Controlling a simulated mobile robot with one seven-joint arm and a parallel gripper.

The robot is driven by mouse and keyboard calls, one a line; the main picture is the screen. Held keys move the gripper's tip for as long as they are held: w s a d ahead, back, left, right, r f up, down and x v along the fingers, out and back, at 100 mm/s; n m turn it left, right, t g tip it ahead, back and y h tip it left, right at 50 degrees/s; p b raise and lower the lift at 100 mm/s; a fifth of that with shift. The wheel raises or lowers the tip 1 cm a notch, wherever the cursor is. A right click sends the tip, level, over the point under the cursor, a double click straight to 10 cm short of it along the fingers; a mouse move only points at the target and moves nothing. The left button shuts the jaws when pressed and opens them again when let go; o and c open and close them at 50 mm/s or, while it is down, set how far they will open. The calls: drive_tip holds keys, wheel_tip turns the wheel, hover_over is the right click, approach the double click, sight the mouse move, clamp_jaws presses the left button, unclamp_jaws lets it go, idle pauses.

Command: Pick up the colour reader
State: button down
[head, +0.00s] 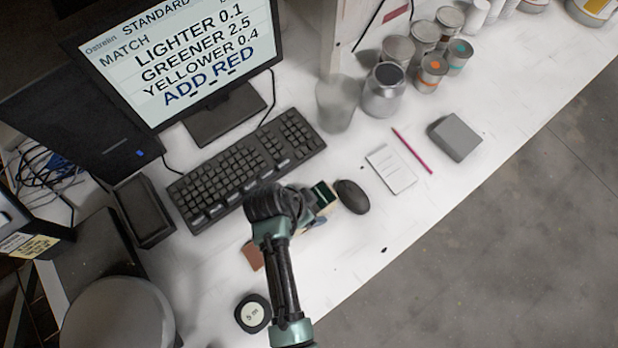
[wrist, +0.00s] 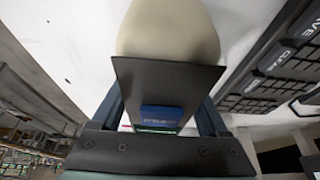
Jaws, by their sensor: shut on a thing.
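The colour reader shows large in the wrist view, with a rounded cream body (wrist: 172,30) and a dark end face with a blue button and a green strip. My gripper (wrist: 160,105) is shut on it, one finger at each side. In the head view my gripper (head: 312,208) is over the desk between the keyboard and the mouse. Only a small dark and green part of the colour reader (head: 325,193) shows there beside the gripper; my arm hides the rest. I cannot tell whether it touches the desk.
The keyboard (head: 245,165) lies just left and behind, the black mouse (head: 351,196) close on the right. A round tape measure (head: 252,314) lies in front. A notepad (head: 391,169), pencil (head: 412,150), grey box (head: 455,137) and several cans (head: 397,52) stand further right. The desk's front edge is near.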

wheel_tip(320, 180, up, 9)
drive_tip(key=shift+w+r+b, duration=0.1)
drive_tip(key=shift+r+b, duration=0.1)
drive_tip(key=shift+b, duration=0.65)
drive_tip(key=shift+r, duration=0.3)
